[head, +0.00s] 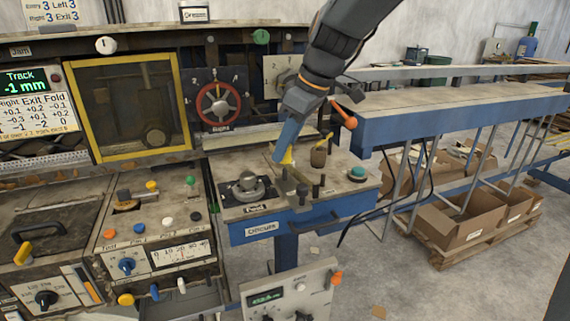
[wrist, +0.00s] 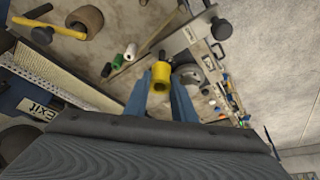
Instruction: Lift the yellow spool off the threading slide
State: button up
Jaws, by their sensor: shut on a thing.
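The yellow spool (wrist: 162,80) is between the blue fingertips of my gripper (wrist: 161,84) in the wrist view. The fingers are shut on it. In the head view my gripper (head: 283,150) points down over the worn bench top, and a small part of the yellow spool (head: 288,157) shows at its tips. The threading slide (head: 301,190) seems to be the dark metal piece just below the tips. I cannot tell whether the spool still touches it.
A brown roller (head: 318,157) and a teal button (head: 357,173) stand to the right on the bench. A round metal fixture (head: 247,186) stands to the left. In the wrist view, a green spool (wrist: 117,61) and a white spool (wrist: 130,51) lie nearby.

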notch_tip(320, 180, up, 23)
jog(key=b, duration=0.4)
